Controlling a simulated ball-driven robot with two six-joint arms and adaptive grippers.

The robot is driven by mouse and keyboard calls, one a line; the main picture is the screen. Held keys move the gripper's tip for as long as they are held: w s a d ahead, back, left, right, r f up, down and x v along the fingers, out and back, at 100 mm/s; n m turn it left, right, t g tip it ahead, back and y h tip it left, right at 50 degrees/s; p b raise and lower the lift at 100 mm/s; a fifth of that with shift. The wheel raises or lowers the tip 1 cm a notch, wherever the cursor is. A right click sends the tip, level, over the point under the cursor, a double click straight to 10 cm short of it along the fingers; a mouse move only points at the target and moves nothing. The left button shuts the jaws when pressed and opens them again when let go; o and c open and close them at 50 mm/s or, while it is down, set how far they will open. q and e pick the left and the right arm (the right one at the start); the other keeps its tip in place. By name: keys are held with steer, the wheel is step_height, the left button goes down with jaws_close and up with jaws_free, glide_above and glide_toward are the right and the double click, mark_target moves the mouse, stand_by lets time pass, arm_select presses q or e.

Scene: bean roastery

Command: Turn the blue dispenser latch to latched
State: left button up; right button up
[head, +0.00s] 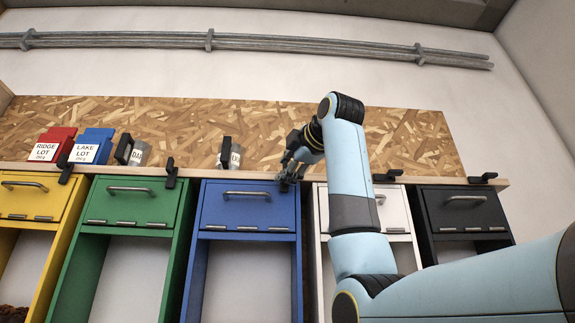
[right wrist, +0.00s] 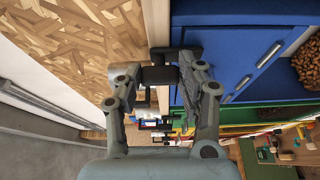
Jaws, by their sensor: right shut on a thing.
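The blue dispenser (head: 246,211) stands in the middle of the row, its front panel closed with a handle (head: 247,194) near the top. My right gripper (head: 290,174) is at the top right corner of this dispenser, by the shelf edge. In the right wrist view my right gripper (right wrist: 160,78) is shut on the black blue-dispenser latch (right wrist: 161,75), between its fingertips. The fingers hide much of the latch, so I cannot tell its exact angle. The blue dispenser also shows in the right wrist view (right wrist: 225,45). My left gripper is not in view.
Yellow (head: 32,199), green (head: 131,204), white (head: 393,215) and black (head: 464,213) dispensers stand alongside. Latches by green (head: 170,172) and yellow stand upright; those by white (head: 387,176) and black lie sideways. Red (head: 55,143) and blue (head: 93,147) lot packs sit on the shelf.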

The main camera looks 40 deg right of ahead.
stand_by(0.5)
steer(key=o, duration=1.2)
steer(key=shift+a, duration=0.1)
steer(key=shift+c, duration=0.2)
steer(key=s+a, duration=0.1)
steer(key=s, duration=1)
steer(key=shift+s+a, duration=0.35)
steer(key=shift+a, duration=0.05)
steer(key=shift+f, duration=0.1)
